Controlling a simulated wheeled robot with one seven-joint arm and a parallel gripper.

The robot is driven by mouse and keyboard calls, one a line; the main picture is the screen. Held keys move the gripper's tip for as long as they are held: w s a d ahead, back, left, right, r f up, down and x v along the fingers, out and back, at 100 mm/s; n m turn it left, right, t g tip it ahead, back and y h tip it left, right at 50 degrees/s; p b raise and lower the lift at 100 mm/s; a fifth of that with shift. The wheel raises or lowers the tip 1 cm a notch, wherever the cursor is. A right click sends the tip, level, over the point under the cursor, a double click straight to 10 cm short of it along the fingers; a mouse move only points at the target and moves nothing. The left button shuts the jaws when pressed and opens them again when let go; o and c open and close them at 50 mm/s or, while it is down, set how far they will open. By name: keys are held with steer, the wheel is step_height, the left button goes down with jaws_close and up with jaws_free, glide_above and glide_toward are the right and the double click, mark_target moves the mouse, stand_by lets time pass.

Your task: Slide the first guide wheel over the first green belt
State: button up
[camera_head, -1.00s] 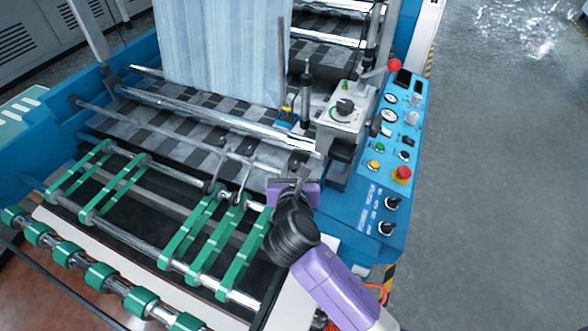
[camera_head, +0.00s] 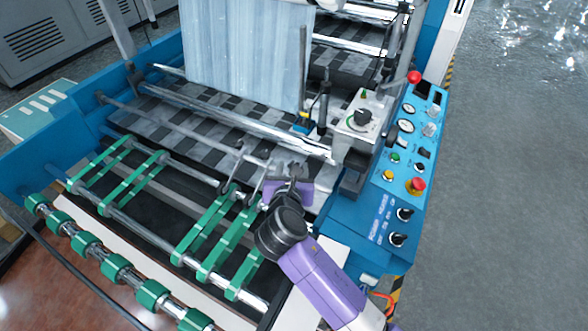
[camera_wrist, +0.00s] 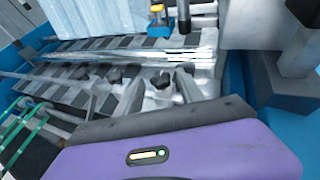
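Two guide wheels on short arms hang from the cross bar in the head view, a left one (camera_head: 229,188) and a right one (camera_head: 257,190) partly hidden near my wrist. Green belts run over the lower rollers: a left pair, including this belt (camera_head: 135,181), and a right group, including this belt (camera_head: 203,228). I cannot tell which wheel or belt is the first. My gripper (camera_head: 289,170) is over the bar's right end, right of both wheels. In the wrist view, its fingers (camera_wrist: 160,88) look apart, with a black knob (camera_wrist: 160,80) visible beyond the gap; contact is unclear.
A control panel (camera_head: 408,165) with buttons and a red stop knob is to the right. A grey box with a dial (camera_head: 358,122) stands close beside my gripper. A pale film sheet (camera_head: 243,55) hangs behind. Green rollers (camera_head: 115,267) line the front.

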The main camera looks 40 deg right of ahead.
stand_by(0.3)
steer(key=v, duration=0.7)
steer(key=shift+s+a+b, duration=0.25)
steer(key=shift+b, duration=0.2)
steer(key=shift+r, duration=0.15)
